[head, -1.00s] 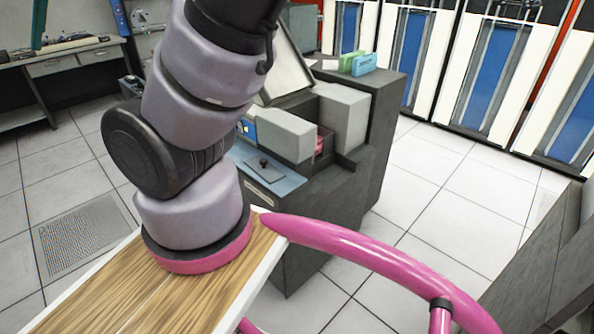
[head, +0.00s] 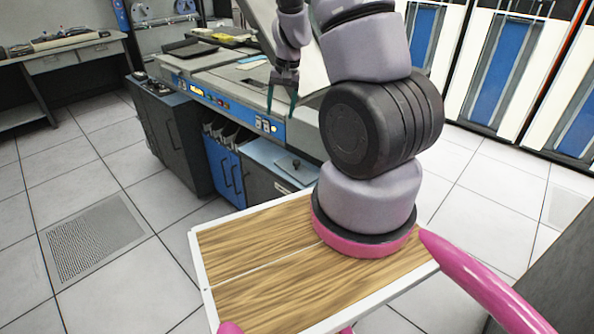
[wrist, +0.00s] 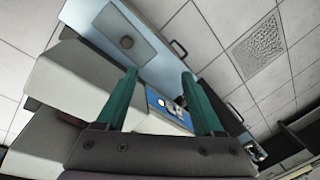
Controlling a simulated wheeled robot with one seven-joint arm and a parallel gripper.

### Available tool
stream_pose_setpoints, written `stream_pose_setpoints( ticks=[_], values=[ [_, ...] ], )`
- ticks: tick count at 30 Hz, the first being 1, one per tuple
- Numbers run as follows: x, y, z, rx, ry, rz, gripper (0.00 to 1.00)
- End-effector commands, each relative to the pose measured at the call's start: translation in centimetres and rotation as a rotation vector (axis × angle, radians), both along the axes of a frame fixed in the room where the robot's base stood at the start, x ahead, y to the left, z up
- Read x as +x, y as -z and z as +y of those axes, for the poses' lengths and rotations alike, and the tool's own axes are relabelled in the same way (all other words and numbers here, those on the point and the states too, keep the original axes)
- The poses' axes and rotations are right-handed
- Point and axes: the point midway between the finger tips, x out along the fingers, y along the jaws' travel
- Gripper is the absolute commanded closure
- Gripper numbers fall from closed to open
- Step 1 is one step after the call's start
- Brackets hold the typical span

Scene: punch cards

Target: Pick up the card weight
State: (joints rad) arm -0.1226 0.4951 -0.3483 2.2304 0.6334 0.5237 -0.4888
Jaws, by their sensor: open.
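A flat grey plate with a dark round knob, which looks like the card weight (head: 295,165), lies on the light blue top of the low cabinet beside the machine's front. It also shows in the wrist view (wrist: 113,27), upper left, flat on the blue surface. My gripper (head: 281,106) hangs above the machine's front edge, behind the plate in the head view, its green fingers pointing down. In the wrist view my gripper (wrist: 159,74) is open with nothing between its fingers, and the plate is beyond the left fingertip.
The machine (head: 222,82) has a blue control strip (head: 215,97) along its front edge. A blue cabinet front (head: 224,168) is below it. My wooden deck is clear. Tall blue-and-white cabinets (head: 496,65) stand at the back right. Tiled floor (head: 65,170) is open at left.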

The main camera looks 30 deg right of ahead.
Motion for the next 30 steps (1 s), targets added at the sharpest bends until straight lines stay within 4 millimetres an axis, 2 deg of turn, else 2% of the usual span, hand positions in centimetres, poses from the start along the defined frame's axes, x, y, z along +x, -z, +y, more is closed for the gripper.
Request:
stream_pose_setpoints(
  ticks=[1, 3, 6, 12, 19, 26, 30],
  values=[
    [-0.2, 2.6, -0.9, -0.025, 0.005, 0.037, 0.31],
    [-0.5, 5.2, -2.0, -0.055, 0.007, 0.066, 0.31],
    [-0.9, 8.0, -3.3, -0.091, 0.008, 0.099, 0.31],
    [-1.4, 10.8, -4.6, -0.124, 0.007, 0.127, 0.31],
    [-1.5, 14.4, -4.7, -0.125, 0.009, 0.13, 0.31],
    [-1.4, 16.3, -4.7, -0.125, 0.009, 0.127, 0.31],
    [-1.2, 18.3, -4.9, -0.124, 0.008, 0.129, 0.31]
  ],
)
